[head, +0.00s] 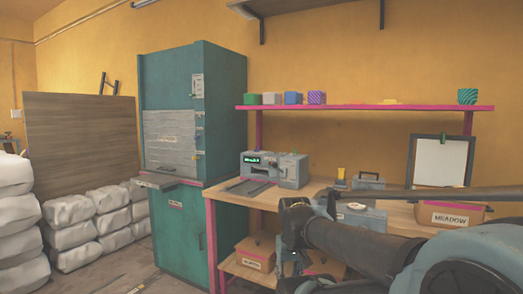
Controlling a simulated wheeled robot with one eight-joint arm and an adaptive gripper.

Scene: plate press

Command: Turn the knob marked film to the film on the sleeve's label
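A grey machine (275,170) with a small green lit display stands on the wooden workbench, left of my arm. Small controls show on its front, but their markings are too small to read, so I cannot tell which knob is marked film. Flat dark rails or trays lie on the bench before it. No sleeve with a readable film label can be made out. My dark arm crosses the lower right of the head view; no gripper fingers can be made out.
A tall teal cabinet press (193,150) stands left of the workbench (225,193). A pink-edged shelf (370,108) holds several small coloured boxes. A clipboard with white paper (440,162) and a box labelled MEADOW (451,214) are at right. White sacks (70,210) are stacked left.

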